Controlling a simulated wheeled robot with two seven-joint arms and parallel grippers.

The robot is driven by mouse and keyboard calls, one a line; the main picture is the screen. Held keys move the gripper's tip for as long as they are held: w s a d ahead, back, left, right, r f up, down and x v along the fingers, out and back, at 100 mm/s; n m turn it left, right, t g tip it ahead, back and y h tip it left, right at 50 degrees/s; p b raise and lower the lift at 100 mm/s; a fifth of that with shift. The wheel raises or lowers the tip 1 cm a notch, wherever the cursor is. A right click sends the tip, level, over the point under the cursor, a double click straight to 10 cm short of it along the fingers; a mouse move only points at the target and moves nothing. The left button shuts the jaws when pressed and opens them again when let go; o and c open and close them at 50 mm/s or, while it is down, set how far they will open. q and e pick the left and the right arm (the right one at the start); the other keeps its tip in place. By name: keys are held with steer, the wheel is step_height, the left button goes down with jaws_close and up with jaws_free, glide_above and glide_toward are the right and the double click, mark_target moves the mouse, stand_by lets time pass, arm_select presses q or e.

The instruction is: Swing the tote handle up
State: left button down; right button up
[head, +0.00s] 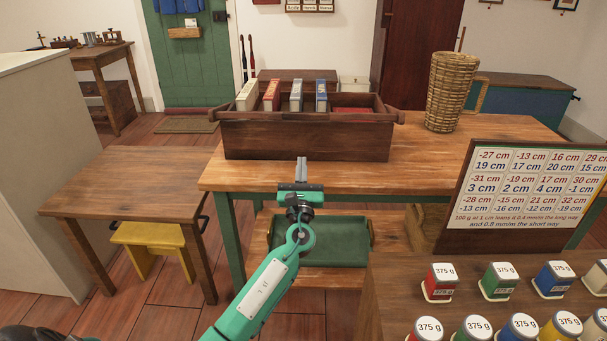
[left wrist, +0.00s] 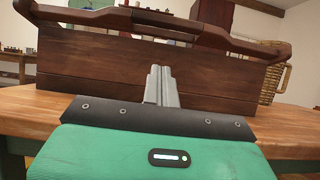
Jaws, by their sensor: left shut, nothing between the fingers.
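The tote is a dark brown wooden box (head: 305,140) on the wooden table, with several upright boxes inside. Its handle (head: 260,116) lies low, along the near top rim; I cannot tell its exact tilt. In the left wrist view the handle (left wrist: 210,33) is a curved dark bar across the top of the tote's front wall (left wrist: 100,62). My left gripper (head: 301,165) is shut and empty, in front of the tote's near wall and below the handle. Its fingers (left wrist: 161,85) point up towards the wall; a gap or contact is hard to judge. My right gripper is out of view.
A wicker basket (head: 452,92) stands right of the tote. A number board (head: 528,190) and several weight blocks (head: 440,280) are at the near right. A green tray (head: 330,243) sits under the table (head: 225,178). A smaller table (head: 120,180) and yellow stool (head: 152,236) are left.

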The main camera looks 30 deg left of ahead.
arm_select(q)
steer(key=x, duration=0.7)
steer(key=shift+s+r, duration=0.1)
steer(key=r, duration=0.3)
steer(key=shift+w+a, duration=0.1)
steer(key=shift+w, duration=0.25)
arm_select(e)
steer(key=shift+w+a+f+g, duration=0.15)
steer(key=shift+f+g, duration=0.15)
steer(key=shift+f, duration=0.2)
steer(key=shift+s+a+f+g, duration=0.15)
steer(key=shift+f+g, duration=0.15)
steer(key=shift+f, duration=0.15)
arm_select(q)
steer(key=shift+r+p, duration=0.1)
steer(key=shift+p, duration=0.25)
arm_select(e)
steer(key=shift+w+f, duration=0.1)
